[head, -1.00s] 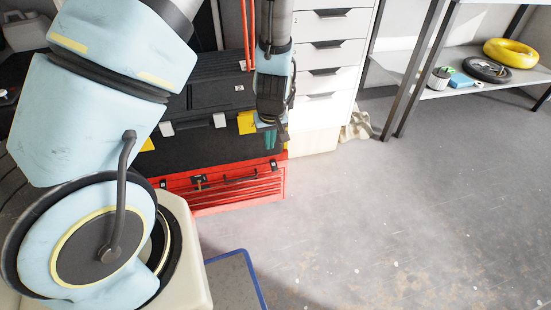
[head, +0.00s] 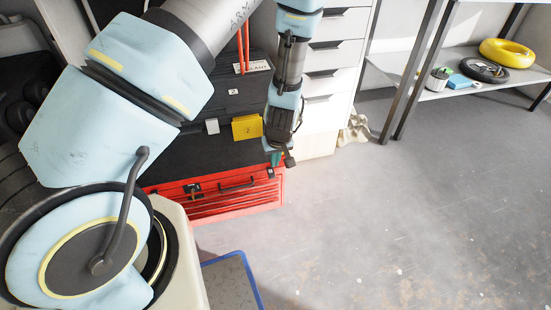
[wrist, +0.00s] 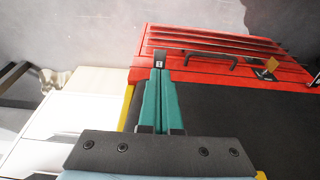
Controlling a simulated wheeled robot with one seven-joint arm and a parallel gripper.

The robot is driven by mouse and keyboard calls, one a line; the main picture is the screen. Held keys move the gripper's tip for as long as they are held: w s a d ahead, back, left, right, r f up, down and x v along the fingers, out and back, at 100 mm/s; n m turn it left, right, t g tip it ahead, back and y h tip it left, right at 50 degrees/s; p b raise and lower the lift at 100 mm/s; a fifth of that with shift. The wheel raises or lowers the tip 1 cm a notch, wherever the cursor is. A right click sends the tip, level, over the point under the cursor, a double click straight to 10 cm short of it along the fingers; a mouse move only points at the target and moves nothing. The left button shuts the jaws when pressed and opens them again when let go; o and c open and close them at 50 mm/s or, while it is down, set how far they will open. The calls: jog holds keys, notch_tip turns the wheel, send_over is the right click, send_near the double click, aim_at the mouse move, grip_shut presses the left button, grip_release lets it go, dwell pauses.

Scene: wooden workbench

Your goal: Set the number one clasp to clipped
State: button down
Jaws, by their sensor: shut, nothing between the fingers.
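Another dark catch with a brass piece (wrist: 268,69) sits along the same edge.
White drawers (head: 333,55) stand close to the right of my gripper. A metal shelf (head: 470,85) stands farther right.

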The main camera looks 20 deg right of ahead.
aim_at(273, 177)
jog(key=b+x, duration=0.1)
jog(key=x, duration=0.8)
jog(key=shift+w+f, duration=0.1)
jog(key=shift+f, duration=0.1)
